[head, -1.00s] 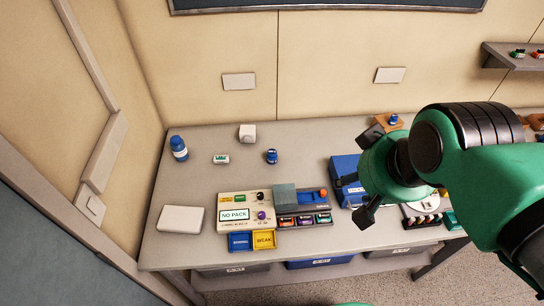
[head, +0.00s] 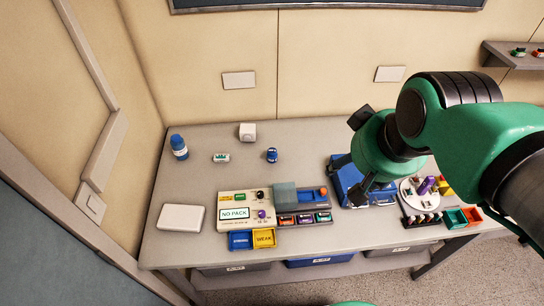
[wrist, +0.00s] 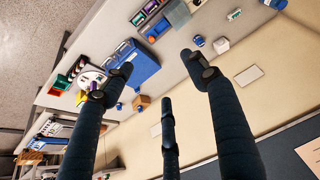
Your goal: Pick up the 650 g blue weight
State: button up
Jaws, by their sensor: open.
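A small dark-blue, rounded object that looks like a weight (head: 271,156) stands on the grey bench, right of the middle of its back left area. Its marking is too small to read. It also shows near the top of the wrist view (wrist: 199,41). A second small blue piece (wrist: 119,106) shows beside a wooden block (wrist: 141,103) in the wrist view; I cannot tell which one is 650 g. My gripper (head: 360,158) is open and empty, above the bench near the blue case (head: 384,196), well right of the first blue object. Its fingers (wrist: 158,78) are spread wide.
A white cube (head: 247,132), a blue bottle (head: 178,147) and a small white-green item (head: 220,158) stand around the blue object. A round rack (head: 408,188) and coloured bins (head: 456,218) are at right.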

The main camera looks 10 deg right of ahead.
jog(key=w+a+f+n+g, duration=0.1)
jog(key=w+a+n, duration=0.1)
jog(key=w, duration=1.1)
jog(key=n+g+b, duration=0.1)
jog(key=n+g, duration=0.2)
jog(key=n, duration=0.1)
send_over(272, 151)
notch_tip(272, 151, down, 27)
jog(key=shift+s+d+y, duration=0.4)
jog(key=shift+s+d, duration=0.05)
jog(key=shift+f, duration=0.2)
jog(key=shift+w+a+f+b, duration=0.15)
jog(key=shift+f+b, duration=0.1)
jog(key=shift+f, duration=1.15)
jog(key=shift+w+a+f+b, duration=0.1)
jog(key=shift+f+b, duration=0.15)
jog(key=shift+f, duration=1.1)
jog(key=shift+w+a+f+b, duration=0.15)
jog(key=shift+f+b, duration=0.1)
jog(key=shift+f, duration=1.15)
jog(key=shift+d+f, duration=0.1)
